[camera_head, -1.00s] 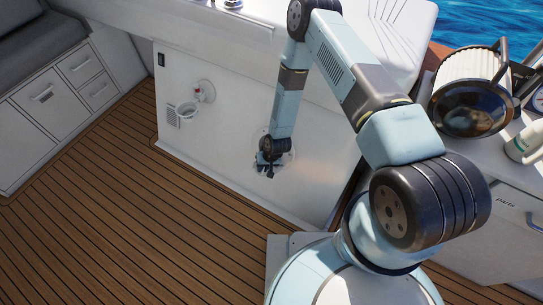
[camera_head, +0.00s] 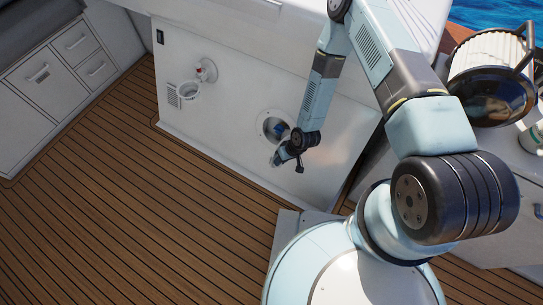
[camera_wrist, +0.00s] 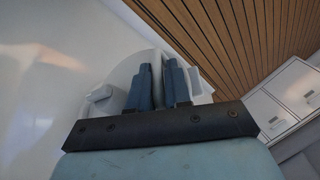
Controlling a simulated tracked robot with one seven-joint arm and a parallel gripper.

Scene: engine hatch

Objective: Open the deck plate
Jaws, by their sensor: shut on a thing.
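The deck plate (camera_wrist: 122,72) is a white round lid with a raised tab at its edge. In the wrist view it sits at and behind the two blue-grey fingers of my gripper (camera_wrist: 160,86), which are shut on it. In the head view my gripper (camera_head: 281,157) is just below and in front of a round opening (camera_head: 265,126) in the white panel. The opening has a pale rim and something blue inside. The deck plate is apart from the opening, and my gripper mostly hides it in the head view.
The wooden deck (camera_head: 130,220) is clear.

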